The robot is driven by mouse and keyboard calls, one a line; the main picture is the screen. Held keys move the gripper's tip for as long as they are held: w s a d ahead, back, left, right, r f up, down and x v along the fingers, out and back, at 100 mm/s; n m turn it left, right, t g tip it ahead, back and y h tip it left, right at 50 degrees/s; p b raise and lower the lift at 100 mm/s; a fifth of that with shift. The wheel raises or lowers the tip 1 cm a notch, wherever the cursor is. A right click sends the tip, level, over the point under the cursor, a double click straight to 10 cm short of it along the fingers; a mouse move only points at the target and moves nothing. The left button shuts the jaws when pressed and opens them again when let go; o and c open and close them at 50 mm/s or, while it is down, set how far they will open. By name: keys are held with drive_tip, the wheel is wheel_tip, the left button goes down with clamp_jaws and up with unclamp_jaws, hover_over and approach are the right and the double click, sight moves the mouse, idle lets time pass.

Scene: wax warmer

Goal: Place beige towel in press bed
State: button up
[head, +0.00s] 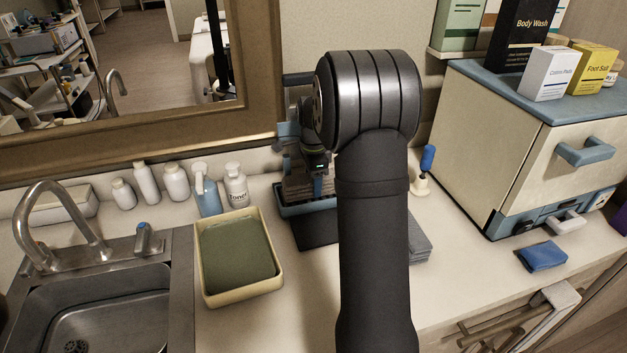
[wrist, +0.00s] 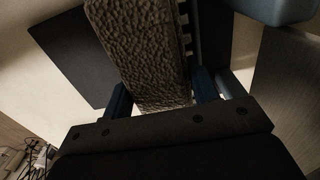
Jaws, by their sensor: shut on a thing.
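The beige towel (wrist: 140,50) is a rough-textured, thick strip in the wrist view. It lies between the two blue fingers of my gripper (wrist: 162,92), which is shut on it. In the head view my gripper is mostly hidden behind my dark arm, close to a blue-edged press unit (head: 308,208) at the back of the counter. I take its blue-edged base to be the press bed. A layered greyish-beige shape shows just above that base. I cannot tell whether the towel touches the bed.
A dark mat (head: 316,233) lies in front of the unit. A grey folded cloth (head: 420,240) is right of my arm. A cream tray (head: 238,292) and several bottles stand left, beside the sink (head: 95,310). A cream cabinet (head: 490,150) and a blue cloth (head: 542,256) are right.

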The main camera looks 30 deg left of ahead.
drive_tip(key=shift+f, duration=0.15)
drive_tip(key=o, duration=1.1)
wheel_tip(320, 180, up, 12)
drive_tip(key=shift+r, duration=0.2)
wheel_tip(320, 180, down, 12)
drive_tip(key=shift+r, duration=1.7)
